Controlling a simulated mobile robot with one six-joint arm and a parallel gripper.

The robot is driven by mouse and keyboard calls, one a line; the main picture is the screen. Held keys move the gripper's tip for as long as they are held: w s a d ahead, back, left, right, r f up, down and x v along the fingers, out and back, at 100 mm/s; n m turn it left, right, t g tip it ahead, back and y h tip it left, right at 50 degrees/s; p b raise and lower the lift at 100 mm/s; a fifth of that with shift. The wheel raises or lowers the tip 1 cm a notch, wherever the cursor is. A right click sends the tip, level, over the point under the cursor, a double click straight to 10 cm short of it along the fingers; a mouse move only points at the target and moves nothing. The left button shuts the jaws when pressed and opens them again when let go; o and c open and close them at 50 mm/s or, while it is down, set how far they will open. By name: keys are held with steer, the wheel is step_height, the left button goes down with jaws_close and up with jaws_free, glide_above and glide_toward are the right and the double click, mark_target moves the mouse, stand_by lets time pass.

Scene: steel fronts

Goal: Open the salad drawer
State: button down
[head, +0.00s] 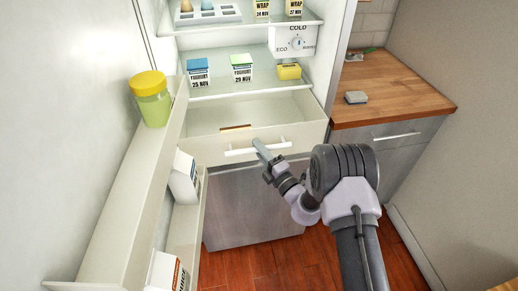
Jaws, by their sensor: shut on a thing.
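The salad drawer (308,136) is a cream drawer at the bottom of the open fridge, below the lowest glass shelf. The fingers hide part of the bar, and the fingertips are small in view. My arm reaches in from the lower right.
The open fridge door (120,205) stands at the left, its racks holding a yellow-lidded jar (151,103) and cartons. Yoghurt pots (241,69) stand on the shelf above the drawer. A wooden counter (395,92) is at the right. Red wood floor (265,262) is clear below.

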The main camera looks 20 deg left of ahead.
steer(key=c, duration=1.3)
jaws_free()
steer(key=p+v, duration=0.2)
steer(key=v, duration=1.5)
steer(key=shift+d+p, duration=0.2)
steer(key=shift+p, duration=0.2)
